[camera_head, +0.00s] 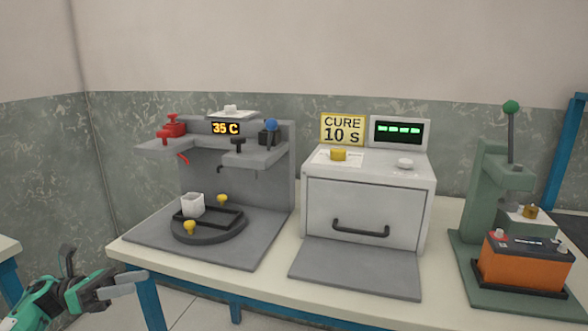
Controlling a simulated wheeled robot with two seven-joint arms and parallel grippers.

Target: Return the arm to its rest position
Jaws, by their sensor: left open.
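My left gripper (108,277), green with dark and grey fingers, is low in the left corner of the head view. It is open, with nothing seen between its fingers. It is in front of the table's left front corner, apart from the things on the table. My right gripper is out of view.
The table (270,287) holds a grey station (190,165) with a round dark fixture (208,232) and a white cup (192,204). Beside it are a closed oven (362,205) under a CURE 10 S sign (342,129) and a green press (486,175) with an orange battery (522,265).

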